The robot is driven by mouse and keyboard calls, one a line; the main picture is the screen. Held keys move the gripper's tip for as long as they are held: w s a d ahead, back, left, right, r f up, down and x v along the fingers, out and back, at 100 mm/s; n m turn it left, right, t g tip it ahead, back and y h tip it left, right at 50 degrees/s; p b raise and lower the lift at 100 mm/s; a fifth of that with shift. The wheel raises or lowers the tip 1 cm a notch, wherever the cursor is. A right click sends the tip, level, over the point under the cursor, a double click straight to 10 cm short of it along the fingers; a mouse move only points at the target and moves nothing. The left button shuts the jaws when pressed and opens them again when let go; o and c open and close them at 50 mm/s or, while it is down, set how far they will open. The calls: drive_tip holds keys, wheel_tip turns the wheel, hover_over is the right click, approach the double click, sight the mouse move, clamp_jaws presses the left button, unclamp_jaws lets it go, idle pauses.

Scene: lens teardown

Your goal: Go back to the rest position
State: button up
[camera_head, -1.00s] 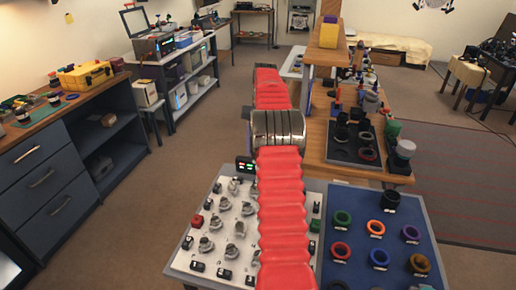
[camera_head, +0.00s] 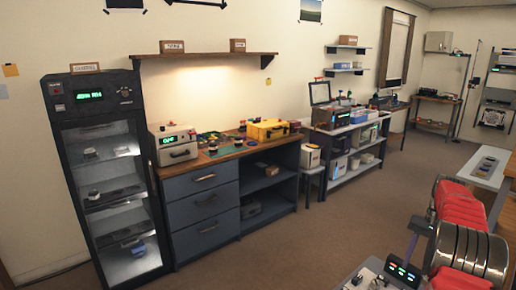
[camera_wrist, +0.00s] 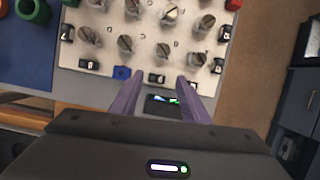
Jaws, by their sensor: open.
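My gripper (camera_wrist: 158,88) shows in the wrist view with its two purple fingers apart and nothing between them. It is over the near edge of a white panel (camera_wrist: 105,48) with several grey knobs and small black labelled blocks. A small dark display (camera_wrist: 165,103) with lit marks shows partly between and below the fingers.
A blue board (camera_wrist: 25,65) with a green ring (camera_wrist: 33,10) lies beside the panel. The head view shows a dark glass-fronted cabinet (camera_head: 100,180), a blue drawer bench (camera_head: 205,205), a shelf unit (camera_head: 355,145) and open brown floor (camera_head: 300,255).

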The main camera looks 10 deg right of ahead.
drive_tip(key=s+a+r+n+t+h, duration=0.1)
drive_tip(key=s+a+r+n, duration=0.15)
drive_tip(key=a, duration=0.55)
drive_tip(key=s+a+r+n+h, duration=0.1)
drive_tip(key=a+r, duration=0.2)
drive_tip(key=a, duration=0.4)
drive_tip(key=s+a+r+n+t+h, duration=0.1)
drive_tip(key=a+r+n, duration=0.1)
drive_tip(key=a, duration=0.6)
drive_tip(key=s+a+r+n+t, duration=0.2)
drive_tip(key=s+a, duration=0.5)
drive_tip(key=a, duration=0.4)
drive_tip(key=s+a+r+n+t, duration=0.3)
drive_tip(key=s+a, duration=0.4)
drive_tip(key=a, duration=0.4)
drive_tip(key=shift+s+a+r+n, duration=0.15)
drive_tip(key=shift+s+r+n, duration=0.15)
drive_tip(key=shift+r+n, duration=0.45)
